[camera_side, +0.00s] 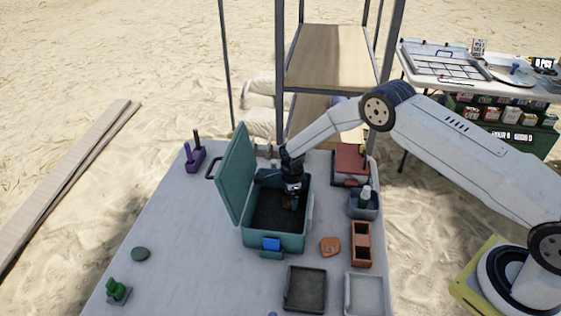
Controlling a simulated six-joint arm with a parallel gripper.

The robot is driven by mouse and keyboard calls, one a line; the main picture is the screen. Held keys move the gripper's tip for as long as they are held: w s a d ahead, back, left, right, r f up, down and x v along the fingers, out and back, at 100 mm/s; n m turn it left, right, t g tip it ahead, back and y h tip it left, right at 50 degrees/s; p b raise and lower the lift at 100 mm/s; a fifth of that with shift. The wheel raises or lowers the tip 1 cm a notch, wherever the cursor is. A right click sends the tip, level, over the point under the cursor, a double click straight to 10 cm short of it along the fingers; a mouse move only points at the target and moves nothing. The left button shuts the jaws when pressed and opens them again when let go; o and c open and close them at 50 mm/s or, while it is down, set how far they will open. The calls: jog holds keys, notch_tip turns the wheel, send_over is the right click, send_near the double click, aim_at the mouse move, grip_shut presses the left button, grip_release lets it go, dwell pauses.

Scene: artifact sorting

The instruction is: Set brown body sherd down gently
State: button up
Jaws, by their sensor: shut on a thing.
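My gripper (292,203) points down into the open teal case (272,240), near the right side of its dark inside. It is shut on a small brown piece, the brown body sherd (287,200), which shows only in part between and behind the dark fingers. I cannot tell whether the sherd touches the case floor. The case lid (236,172) stands up on the left, close to my wrist.
An orange piece (330,246) lies right of the case, beside a reddish divided box (361,244). A dark tray (305,289) and a pale tray (364,293) are in front. A grey bin (363,207) holds a bottle.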

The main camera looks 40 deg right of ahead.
jog(key=shift+f, duration=0.1)
jog(key=o, duration=0.9)
notch_tip(320, 180, up, 12)
jog(key=shift+r, duration=0.15)
dwell(0.7)
